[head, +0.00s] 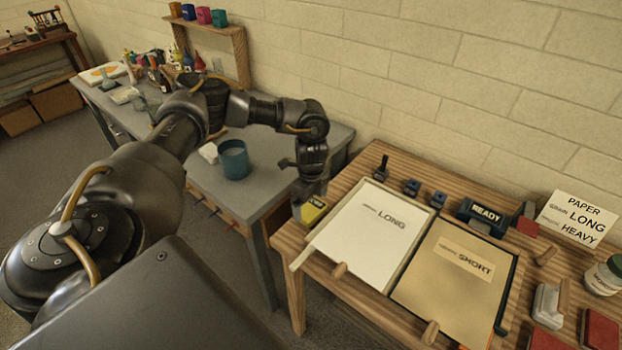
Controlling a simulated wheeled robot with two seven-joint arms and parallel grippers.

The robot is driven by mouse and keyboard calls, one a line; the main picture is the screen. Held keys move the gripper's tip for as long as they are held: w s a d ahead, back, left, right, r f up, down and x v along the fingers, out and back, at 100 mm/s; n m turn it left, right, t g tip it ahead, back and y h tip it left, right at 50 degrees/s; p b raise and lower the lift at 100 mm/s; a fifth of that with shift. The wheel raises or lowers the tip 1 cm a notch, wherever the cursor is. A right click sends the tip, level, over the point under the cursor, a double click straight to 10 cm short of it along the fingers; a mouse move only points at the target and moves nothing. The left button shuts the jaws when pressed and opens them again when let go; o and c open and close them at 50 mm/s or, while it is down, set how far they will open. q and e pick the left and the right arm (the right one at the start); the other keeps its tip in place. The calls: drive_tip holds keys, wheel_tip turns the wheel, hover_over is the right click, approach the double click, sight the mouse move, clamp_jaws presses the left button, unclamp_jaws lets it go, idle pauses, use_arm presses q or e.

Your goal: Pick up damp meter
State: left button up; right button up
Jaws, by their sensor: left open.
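A small yellow device with a dark face, which looks like the damp meter (314,210), sits at the left front edge of the wooden table, by the corner of the LONG board. My left gripper (307,194) points down right at it, with its fingers open. The fingers partly hide the device, and I cannot tell whether they touch it. My right gripper is out of view.
The wooden table holds a LONG board (362,241), a SHORT board (440,293), a READY block (484,215) and a paper sign (576,218). A blue cup (235,165) stands on the grey table (207,178) at left.

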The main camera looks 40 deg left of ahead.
sight(311, 209)
use_arm(q)
wheel_tip(311, 209, down, 4)
drive_tip(key=shift+w+r+p, duration=0.1)
drive_tip(key=shift+r+p, duration=0.1)
drive_tip(key=shift+p, duration=0.15)
drive_tip(key=c, duration=0.8)
drive_tip(key=shift+c, duration=0.2)
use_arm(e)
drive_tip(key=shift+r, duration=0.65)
use_arm(q)
drive_tip(key=shift+r, duration=0.1)
drive_tip(key=shift+r+b, duration=0.45)
drive_tip(key=shift+b, duration=0.05)
drive_tip(key=s+r, duration=0.1)
drive_tip(key=r, duration=0.1)
drive_tip(key=s+r+b, duration=0.1)
drive_tip(key=s+r, duration=0.1)
drive_tip(key=s+a+r+b, duration=0.1)
drive_tip(key=r, duration=0.2)
drive_tip(key=shift+s, duration=0.15)
drive_tip(key=s+a+r, duration=0.1)
drive_tip(key=s+r, duration=0.4)
drive_tip(key=s, duration=0.4)
drive_tip(key=shift+s+a+p, duration=0.25)
drive_tip(key=shift+s+p, duration=0.05)
drive_tip(key=shift+p, duration=0.05)
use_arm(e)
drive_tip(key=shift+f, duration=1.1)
